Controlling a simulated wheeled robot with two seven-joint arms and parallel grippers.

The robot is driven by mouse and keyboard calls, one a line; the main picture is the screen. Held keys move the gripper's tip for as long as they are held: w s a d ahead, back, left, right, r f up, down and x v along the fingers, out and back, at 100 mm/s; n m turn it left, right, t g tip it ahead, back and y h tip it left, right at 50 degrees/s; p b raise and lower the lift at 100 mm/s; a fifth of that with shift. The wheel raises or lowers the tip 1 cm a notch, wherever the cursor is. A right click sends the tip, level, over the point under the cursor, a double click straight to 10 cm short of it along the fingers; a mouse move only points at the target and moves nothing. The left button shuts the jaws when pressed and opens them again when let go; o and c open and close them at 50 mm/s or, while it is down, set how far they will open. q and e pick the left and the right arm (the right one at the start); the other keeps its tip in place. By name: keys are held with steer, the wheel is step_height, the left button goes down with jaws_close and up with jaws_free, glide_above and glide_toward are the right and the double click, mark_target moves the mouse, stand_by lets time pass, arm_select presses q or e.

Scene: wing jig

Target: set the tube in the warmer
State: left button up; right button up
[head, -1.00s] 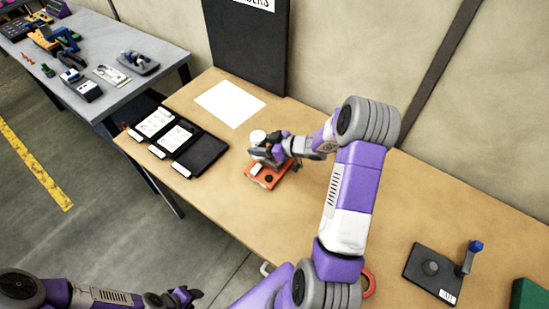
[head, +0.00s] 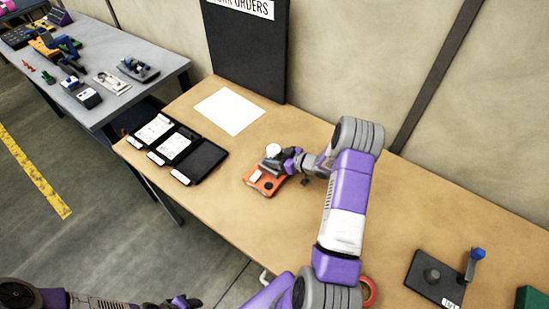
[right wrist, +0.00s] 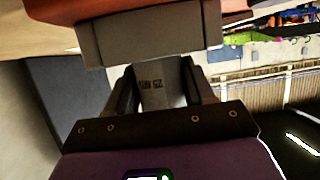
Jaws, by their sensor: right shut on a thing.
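The tube (head: 273,150) shows as a small white round top in the head view, at the back edge of the orange warmer (head: 252,189). My right gripper (head: 272,163) is shut on the tube, above the rear of the warmer. In the right wrist view the tube's pale, marked side (right wrist: 160,95) sits between the two dark fingers. A grey block with orange beside it (right wrist: 150,38), seemingly the warmer, covers the tube's far end, so I cannot tell whether the tube is seated. My left gripper (head: 184,302) is low at the bottom edge, apart from the table.
A black folding case (head: 208,160) lies left of the warmer, and a white sheet (head: 230,110) lies behind. A dark stand with a blue-topped post (head: 435,278) is at the right. A grey table (head: 150,85) stands far left. Bare tabletop surrounds the warmer.

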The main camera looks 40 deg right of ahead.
steer(key=shift+f, duration=0.15)
steer(key=o, duration=1.1)
steer(key=v, duration=1.2)
